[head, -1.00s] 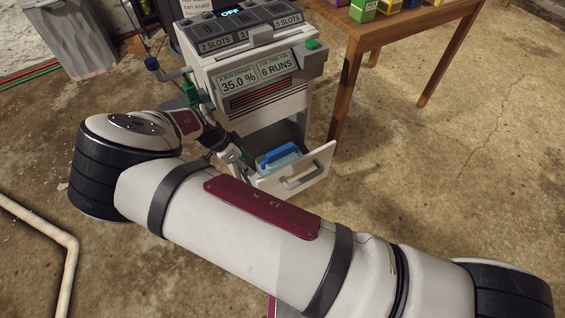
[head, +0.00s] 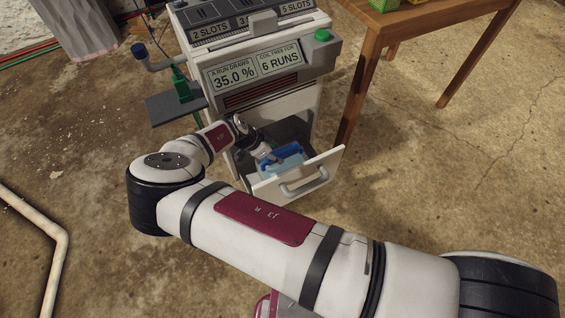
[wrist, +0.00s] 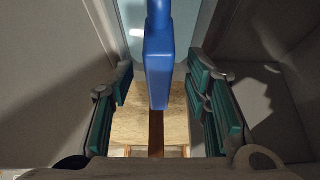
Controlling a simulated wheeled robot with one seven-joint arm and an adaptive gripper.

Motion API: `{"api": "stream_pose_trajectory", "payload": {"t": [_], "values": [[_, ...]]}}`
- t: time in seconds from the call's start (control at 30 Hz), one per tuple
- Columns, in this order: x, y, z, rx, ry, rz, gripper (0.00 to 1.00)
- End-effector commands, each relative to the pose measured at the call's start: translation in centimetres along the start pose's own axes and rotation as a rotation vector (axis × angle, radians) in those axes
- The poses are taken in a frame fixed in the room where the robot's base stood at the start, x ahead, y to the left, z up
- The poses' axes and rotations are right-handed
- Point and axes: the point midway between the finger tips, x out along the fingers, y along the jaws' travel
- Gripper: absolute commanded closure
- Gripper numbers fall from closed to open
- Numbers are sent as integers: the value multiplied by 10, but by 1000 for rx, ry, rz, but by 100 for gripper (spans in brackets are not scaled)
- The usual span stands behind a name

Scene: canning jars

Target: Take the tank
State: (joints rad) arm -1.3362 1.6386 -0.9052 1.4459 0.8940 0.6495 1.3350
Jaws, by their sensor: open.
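The tank (head: 287,165) is light blue with a darker blue handle (head: 291,150). It sits in the pulled-out drawer (head: 318,172) of the white machine in the head view. My gripper (head: 266,153) is at the drawer, beside the tank's handle. In the wrist view, my gripper (wrist: 160,85) is open, with a teal-padded finger on each side of the blue handle (wrist: 158,68). Gaps show between the handle and both finger pads. Part of the tank's light blue body (wrist: 134,42) shows behind the handle.
The drawer walls (wrist: 55,70) stand close on both sides of my fingers. The machine (head: 250,55) rises above the drawer, with a green valve (head: 180,84) and a grey side shelf (head: 174,107). A wooden table (head: 425,25) stands to the right. The floor at right is clear.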

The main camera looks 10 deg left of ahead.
Motion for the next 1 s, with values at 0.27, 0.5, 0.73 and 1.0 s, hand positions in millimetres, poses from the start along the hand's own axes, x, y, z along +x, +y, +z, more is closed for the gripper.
{"api": "stream_pose_trajectory", "payload": {"t": [0.27,0.5,0.73,1.0], "values": [[9,0,-17,1,0,2,57],[45,1,-21,-2,1,1,57],[63,0,-22,0,-1,0,57],[63,0,-22,-1,-1,0,68]]}}
